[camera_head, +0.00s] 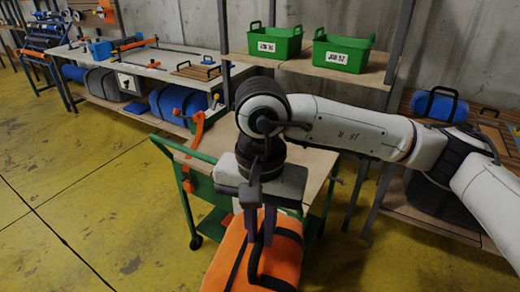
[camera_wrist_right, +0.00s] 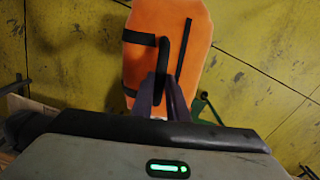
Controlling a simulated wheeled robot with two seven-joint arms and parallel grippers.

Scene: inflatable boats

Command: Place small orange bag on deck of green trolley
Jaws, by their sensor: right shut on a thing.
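The small orange bag (camera_head: 256,262) has black straps and a black handle. It hangs from my right gripper (camera_head: 262,228), which is shut on its handle. In the right wrist view the bag (camera_wrist_right: 172,50) shows below the fingers (camera_wrist_right: 162,92) with yellow floor around it. The green trolley (camera_head: 208,188) stands just behind the bag in the head view, with a wooden deck (camera_head: 308,168) and green frame. My right arm and gripper hide part of the deck. The bag appears in front of the deck's near edge; its exact height over it I cannot tell. My left gripper is not in view.
An orange clamp-like tool (camera_head: 196,135) is at the trolley's left side. Behind stand a long workbench (camera_head: 150,68) and a shelf (camera_head: 372,72) with two green bins (camera_head: 275,42). A blue roll (camera_head: 440,106) lies on a right-hand shelf. Yellow floor (camera_head: 90,215) is clear at left.

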